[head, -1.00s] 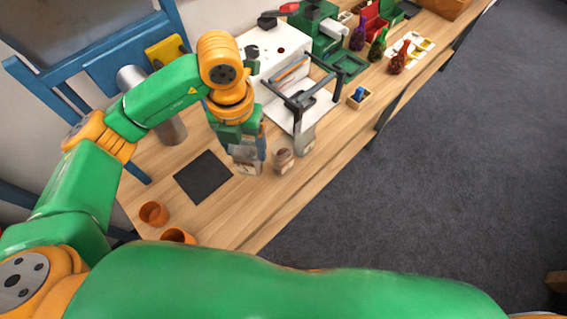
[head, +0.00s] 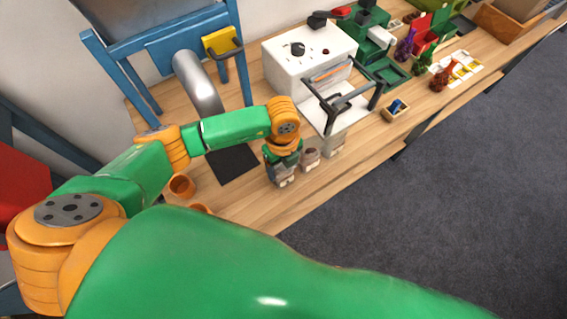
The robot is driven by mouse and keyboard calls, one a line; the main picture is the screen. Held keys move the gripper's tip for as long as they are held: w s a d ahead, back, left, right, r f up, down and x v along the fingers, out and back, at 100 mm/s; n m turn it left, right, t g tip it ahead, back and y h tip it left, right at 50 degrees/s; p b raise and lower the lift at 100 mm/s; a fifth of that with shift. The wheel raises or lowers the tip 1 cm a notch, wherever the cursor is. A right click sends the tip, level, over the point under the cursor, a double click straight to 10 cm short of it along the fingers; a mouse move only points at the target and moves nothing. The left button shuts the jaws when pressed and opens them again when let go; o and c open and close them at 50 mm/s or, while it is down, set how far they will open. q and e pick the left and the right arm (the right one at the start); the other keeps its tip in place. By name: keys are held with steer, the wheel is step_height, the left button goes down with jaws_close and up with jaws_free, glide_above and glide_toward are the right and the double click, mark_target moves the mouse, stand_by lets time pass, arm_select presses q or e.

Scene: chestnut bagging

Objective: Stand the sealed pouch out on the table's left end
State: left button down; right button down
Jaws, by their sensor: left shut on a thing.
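My left gripper (head: 283,165) is pointing down over the left half of the wooden table (head: 260,205). It is shut on a small pale pouch with a brown patch (head: 285,181), whose lower part shows below the fingers. I cannot tell whether the pouch touches the table. Its upper part is hidden by the gripper. Two similar pale pouches stand just right of it, a near one (head: 310,159) and a farther one (head: 334,144) by the sealer frame (head: 343,104). My right gripper is out of view.
A dark mat (head: 236,165) lies left of the gripper. Orange cups (head: 181,185) stand at the table's left end, one partly hidden by my arm. A white machine (head: 308,62) is behind. Bare wood lies along the front edge.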

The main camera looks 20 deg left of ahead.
arm_select(q)
steer(key=shift+f, duration=0.1)
jaws_free()
steer(key=shift+r, duration=0.2)
step_height(320, 180, up, 11)
steer(key=shift+f+b, duration=0.1)
steer(key=shift+b, duration=0.9)
steer(key=shift+r, duration=0.6)
